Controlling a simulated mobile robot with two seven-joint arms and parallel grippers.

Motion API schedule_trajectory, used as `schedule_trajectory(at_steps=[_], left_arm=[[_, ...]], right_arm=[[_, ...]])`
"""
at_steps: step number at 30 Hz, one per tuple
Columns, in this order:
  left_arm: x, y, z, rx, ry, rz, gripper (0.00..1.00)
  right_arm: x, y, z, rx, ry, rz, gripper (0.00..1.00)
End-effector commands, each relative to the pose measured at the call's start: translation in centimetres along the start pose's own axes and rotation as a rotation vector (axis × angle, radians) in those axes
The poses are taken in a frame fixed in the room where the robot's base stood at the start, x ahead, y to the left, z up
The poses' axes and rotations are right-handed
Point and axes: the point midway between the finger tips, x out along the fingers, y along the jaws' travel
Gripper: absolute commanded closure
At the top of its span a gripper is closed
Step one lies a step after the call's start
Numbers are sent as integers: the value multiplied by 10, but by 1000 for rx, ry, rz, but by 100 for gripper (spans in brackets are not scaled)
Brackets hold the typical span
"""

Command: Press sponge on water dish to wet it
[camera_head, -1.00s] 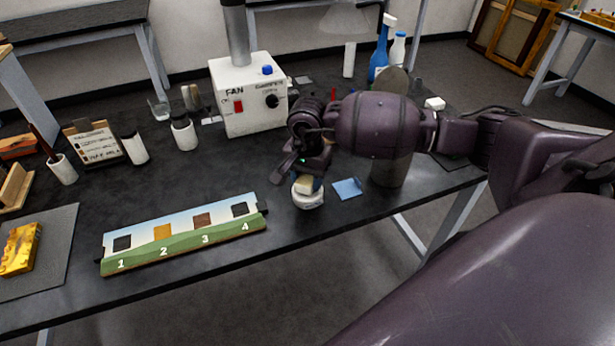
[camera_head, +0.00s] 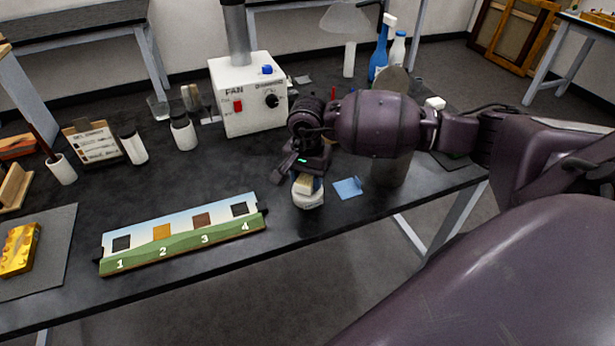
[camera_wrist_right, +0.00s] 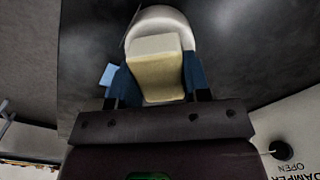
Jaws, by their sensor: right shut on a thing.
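A pale yellow sponge (camera_wrist_right: 157,75) is held between the blue fingertips of my right gripper (camera_wrist_right: 155,85) in the right wrist view. In the head view the sponge (camera_head: 304,184) shows just below my right gripper (camera_head: 304,174), over the white round water dish (camera_head: 308,201). The dish's rim (camera_wrist_right: 163,14) also shows behind the sponge in the right wrist view. The sponge overlaps the dish in both views; whether it touches the inside or any water is hidden. My left gripper is not in view.
A blue cloth (camera_head: 348,188) lies just right of the dish. A numbered strip with colour squares (camera_head: 184,241) lies to the left, near the table's front edge. A white fan control box (camera_head: 248,98) stands behind. A grey cylinder (camera_head: 391,168) stands right, partly behind my arm.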

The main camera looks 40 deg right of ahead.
Motion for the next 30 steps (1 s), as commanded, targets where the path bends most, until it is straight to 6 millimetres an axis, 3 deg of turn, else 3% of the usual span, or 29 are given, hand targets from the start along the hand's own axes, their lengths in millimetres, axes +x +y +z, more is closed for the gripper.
schedule_trajectory(at_steps=[16,30], left_arm=[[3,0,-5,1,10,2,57],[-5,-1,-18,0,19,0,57]], right_arm=[[1,1,1,0,-2,4,75],[-29,0,0,0,0,1,75]])
